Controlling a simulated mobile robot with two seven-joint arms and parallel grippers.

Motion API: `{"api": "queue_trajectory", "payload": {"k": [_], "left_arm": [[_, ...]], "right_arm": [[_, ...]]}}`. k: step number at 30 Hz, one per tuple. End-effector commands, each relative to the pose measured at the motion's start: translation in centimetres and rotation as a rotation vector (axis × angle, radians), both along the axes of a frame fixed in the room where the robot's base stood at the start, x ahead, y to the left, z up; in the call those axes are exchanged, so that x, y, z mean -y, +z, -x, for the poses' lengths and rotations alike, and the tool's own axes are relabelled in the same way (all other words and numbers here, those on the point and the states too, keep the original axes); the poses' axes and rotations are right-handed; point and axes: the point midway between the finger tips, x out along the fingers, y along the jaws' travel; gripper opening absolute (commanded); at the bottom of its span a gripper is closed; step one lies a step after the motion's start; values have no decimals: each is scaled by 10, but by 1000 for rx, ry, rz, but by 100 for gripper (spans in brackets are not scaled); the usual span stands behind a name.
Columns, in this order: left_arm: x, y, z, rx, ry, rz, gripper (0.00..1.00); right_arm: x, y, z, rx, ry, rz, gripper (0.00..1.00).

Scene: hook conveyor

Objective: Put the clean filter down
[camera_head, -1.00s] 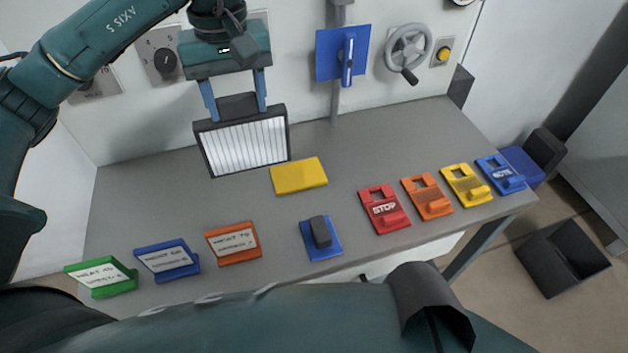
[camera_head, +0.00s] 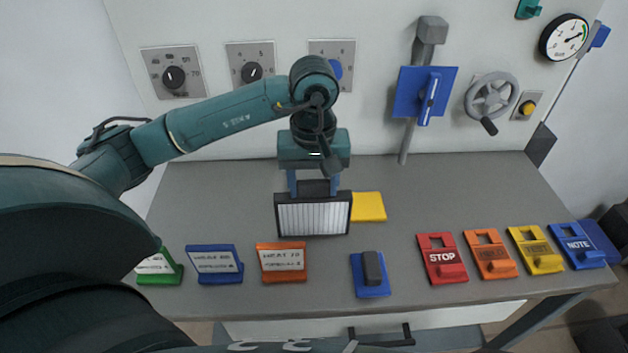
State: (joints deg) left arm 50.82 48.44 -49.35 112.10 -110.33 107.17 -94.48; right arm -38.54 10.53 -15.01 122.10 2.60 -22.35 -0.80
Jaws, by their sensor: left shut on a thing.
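The clean filter (camera_head: 313,217) is a white pleated panel in a black frame, in the middle of the head view. My left gripper (camera_head: 314,186) is shut on the tab at its top edge and holds it upright. It hangs in front of the yellow pad (camera_head: 369,207) and covers that pad's left part. I cannot tell whether its lower edge touches the grey table (camera_head: 220,200). My right gripper is not in view.
A blue block with a dark handle (camera_head: 371,273) lies front centre. Red, orange, yellow and blue tags (camera_head: 442,259) line the right. Knobs, a blue lever plate (camera_head: 424,93) and a handwheel (camera_head: 491,97) are on the back wall.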

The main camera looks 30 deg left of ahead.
Motion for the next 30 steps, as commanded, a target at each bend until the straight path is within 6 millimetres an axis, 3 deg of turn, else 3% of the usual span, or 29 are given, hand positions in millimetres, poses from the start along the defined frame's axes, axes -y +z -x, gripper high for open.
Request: {"api": "queue_trajectory", "payload": {"k": [10,11,18,30], "left_arm": [[0,-6,-1,3,-1,1,13],[0,-4,0,3,0,1,56],[0,-3,0,2,0,1,75],[0,7,-1,6,0,2,76]], "right_arm": [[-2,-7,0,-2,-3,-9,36],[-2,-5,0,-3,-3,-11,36],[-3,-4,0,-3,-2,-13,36],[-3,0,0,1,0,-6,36]]}}
